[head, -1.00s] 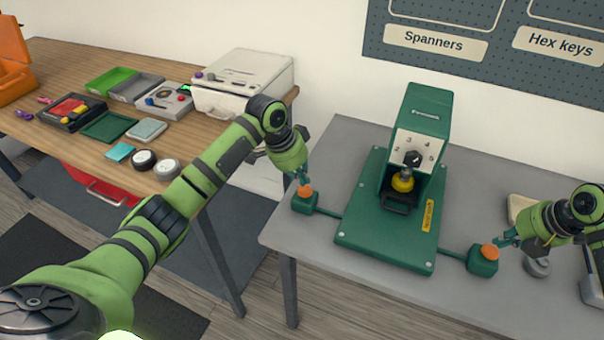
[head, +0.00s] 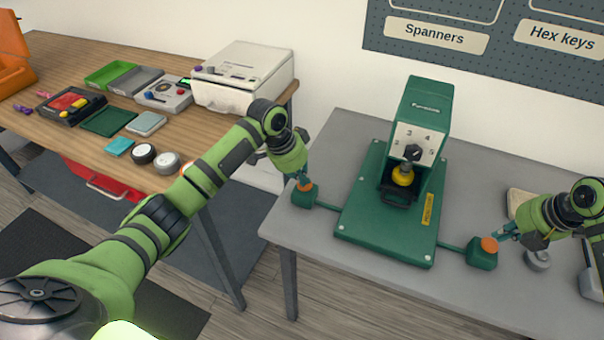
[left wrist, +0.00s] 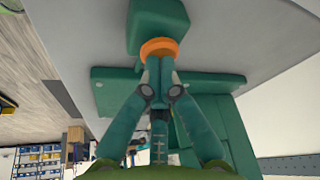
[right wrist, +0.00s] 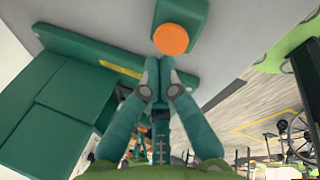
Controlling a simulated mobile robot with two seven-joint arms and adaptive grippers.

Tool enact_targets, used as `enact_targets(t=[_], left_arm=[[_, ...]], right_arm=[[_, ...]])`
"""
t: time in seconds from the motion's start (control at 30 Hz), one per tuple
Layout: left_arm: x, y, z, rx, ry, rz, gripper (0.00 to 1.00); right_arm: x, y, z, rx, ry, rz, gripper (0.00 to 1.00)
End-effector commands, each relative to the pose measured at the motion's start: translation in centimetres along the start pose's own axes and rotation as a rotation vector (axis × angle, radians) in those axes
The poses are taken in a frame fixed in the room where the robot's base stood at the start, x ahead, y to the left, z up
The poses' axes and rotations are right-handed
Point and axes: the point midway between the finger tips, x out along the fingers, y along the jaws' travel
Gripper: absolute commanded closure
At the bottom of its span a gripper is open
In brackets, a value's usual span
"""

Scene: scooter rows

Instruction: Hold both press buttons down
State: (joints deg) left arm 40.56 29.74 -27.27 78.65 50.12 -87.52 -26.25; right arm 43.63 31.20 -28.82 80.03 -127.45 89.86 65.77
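The green press (head: 415,135) stands on the grey table, with a numbered dial (head: 412,152) and a yellow part (head: 403,176) under its head. The left orange button (head: 305,187) sits on a green box left of the press; it also shows in the left wrist view (left wrist: 160,46). My left gripper (head: 304,180) is shut, its tips at that button, seemingly touching it. The right orange button (head: 489,244) is on a box right of the press. My right gripper (right wrist: 161,62) is shut, with its tips beside that button's near edge (right wrist: 171,39); contact is unclear. I cannot tell whether either button is down.
The grey table (head: 350,130) has a small grey round object (head: 538,260) near my right gripper. A wooden bench (head: 60,60) on the left carries trays, a white machine (head: 240,75) and small items. A pegboard (head: 480,60) is on the wall behind.

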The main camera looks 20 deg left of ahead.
Motion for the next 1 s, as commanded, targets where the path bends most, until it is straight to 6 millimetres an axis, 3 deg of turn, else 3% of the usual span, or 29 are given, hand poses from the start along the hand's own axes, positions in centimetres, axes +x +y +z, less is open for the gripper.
enact_targets(t=[0.27, 1.0], left_arm=[[0.9, 0.0, 0.4, 0.0, -0.003, 0.002, 1.0], [0.9, 0.1, 0.4, 0.0, -0.005, 0.003, 1.0]], right_arm=[[0.0, 0.0, 0.0, 0.0, 0.0, 0.0, 1.0], [1.4, -0.5, 0.0, 0.0, 0.001, -0.001, 1.0]])
